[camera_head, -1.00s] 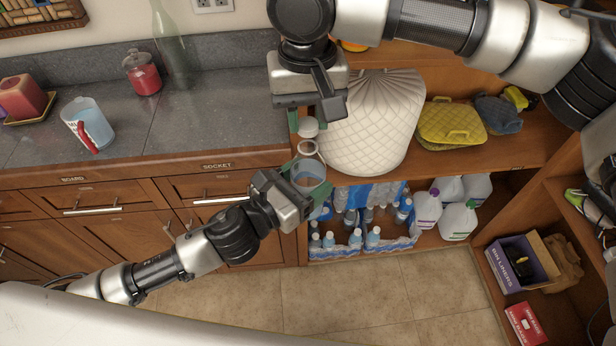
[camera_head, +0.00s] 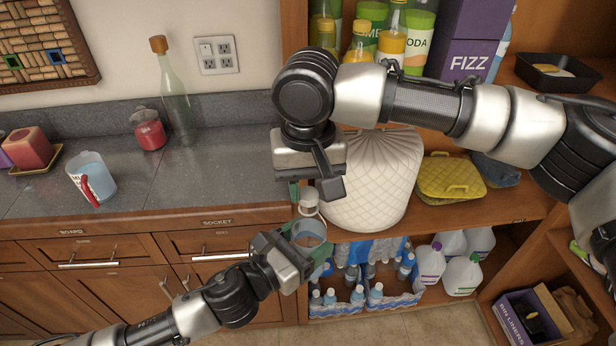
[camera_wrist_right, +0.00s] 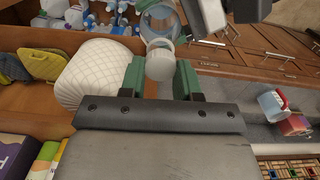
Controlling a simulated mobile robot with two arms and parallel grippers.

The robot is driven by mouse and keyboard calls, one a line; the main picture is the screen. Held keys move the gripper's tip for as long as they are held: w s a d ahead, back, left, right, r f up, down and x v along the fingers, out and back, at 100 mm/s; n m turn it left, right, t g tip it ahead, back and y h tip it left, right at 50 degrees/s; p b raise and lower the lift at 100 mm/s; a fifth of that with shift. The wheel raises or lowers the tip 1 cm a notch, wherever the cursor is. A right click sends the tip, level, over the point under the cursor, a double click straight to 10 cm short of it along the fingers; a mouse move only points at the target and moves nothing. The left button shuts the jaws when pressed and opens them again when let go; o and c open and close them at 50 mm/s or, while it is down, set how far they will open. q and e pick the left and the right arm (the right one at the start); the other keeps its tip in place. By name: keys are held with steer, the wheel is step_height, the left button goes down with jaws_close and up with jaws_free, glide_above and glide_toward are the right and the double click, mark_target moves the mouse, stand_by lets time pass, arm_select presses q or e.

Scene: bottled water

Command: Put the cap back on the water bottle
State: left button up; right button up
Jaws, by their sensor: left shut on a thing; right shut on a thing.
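My right gripper (camera_head: 308,193), the upper one, is shut on the small white cap (camera_head: 309,197). In the right wrist view the cap (camera_wrist_right: 160,66) sits between the green fingers. My left gripper (camera_head: 307,246), the lower one, is shut on the clear bluish water bottle (camera_head: 309,233), with green finger pads at its sides. The bottle's mouth is directly below the cap in the head view. The bottle also shows just beyond the cap in the wrist view (camera_wrist_right: 158,22). Cap and mouth overlap in both views, so I cannot tell whether they touch.
A white quilted cover (camera_head: 375,180) stands on the shelf close to the right of both grippers. A pitcher (camera_head: 92,178) and a red jar (camera_head: 148,130) stand on the left counter (camera_head: 180,180).

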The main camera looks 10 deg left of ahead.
steer(key=shift+f, duration=0.6)
stand_by(0.5)
arm_select(q)
jaws_close()
arm_select(e)
steer(key=m, duration=0.6)
steer(key=shift+d+m, duration=0.1)
steer(key=shift+m, duration=0.2)
steer(key=m, duration=0.5)
steer(key=shift+s+m, duration=0.1)
steer(key=shift+m, duration=0.3)
steer(key=m, duration=0.3)
steer(key=shift+d+m, duration=0.1)
steer(key=shift+m, duration=0.2)
steer(key=m, duration=0.3)
steer(key=shift+s+m, duration=0.1)
steer(key=shift+m, duration=0.2)
steer(key=o, duration=0.9)
